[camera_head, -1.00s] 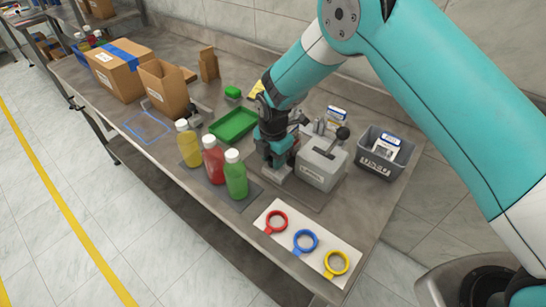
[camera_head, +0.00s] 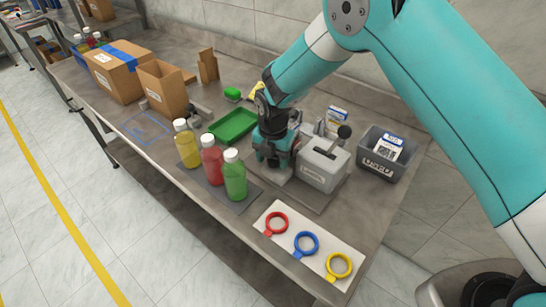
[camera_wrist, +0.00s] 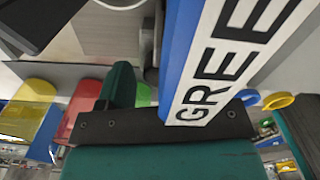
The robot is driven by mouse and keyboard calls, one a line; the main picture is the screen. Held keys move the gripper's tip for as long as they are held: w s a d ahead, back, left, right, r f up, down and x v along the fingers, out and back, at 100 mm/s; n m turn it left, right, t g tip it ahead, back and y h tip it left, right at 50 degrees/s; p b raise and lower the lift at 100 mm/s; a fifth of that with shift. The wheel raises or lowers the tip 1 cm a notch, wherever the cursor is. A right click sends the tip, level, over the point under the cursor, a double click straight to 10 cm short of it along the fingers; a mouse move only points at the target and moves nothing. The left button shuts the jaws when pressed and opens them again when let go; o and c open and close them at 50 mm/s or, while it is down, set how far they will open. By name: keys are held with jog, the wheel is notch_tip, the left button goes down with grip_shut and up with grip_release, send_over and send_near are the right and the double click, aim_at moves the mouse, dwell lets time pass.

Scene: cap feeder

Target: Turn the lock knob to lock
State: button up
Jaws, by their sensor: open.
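The grey cap feeder (camera_head: 322,166) stands on the table, with a black ball-ended lever (camera_head: 344,132) on its top right. My gripper (camera_head: 268,163) points down close against the feeder's left side. It is open, and I see nothing held in it. I cannot make out the lock knob; my gripper and wrist cover that side of the feeder. In the wrist view a white label with a blue edge, reading "GREE" (camera_wrist: 228,62), stands very close and fills much of the middle. Whether the fingers touch anything, I cannot tell.
Yellow (camera_head: 187,145), red (camera_head: 212,160) and green (camera_head: 235,176) bottles stand left of my gripper. A green tray (camera_head: 233,126) lies behind them. A grey bin (camera_head: 372,164) stands right of the feeder. A white board (camera_head: 292,228) with three coloured rings lies in front.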

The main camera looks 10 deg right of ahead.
aim_at(274, 159)
notch_tip(274, 159, up, 17)
jog(key=b, duration=0.3)
jog(key=shift+r, duration=0.2)
jog(key=s+d+r+m+y, duration=0.1)
jog(key=s+d+r+m, duration=0.25)
jog(key=s+m, duration=0.25)
jog(key=s+d+r+m+y, duration=0.1)
jog(key=s+d+r+m, duration=0.3)
jog(key=s, duration=0.3)
jog(key=s+d+m+y, duration=0.1)
jog(key=s+m+y, duration=0.1)
jog(key=s+m, duration=1.1)
jog(key=s, duration=0.3)
jog(key=shift+d+f, duration=0.15)
jog(key=shift+d, duration=0.1)
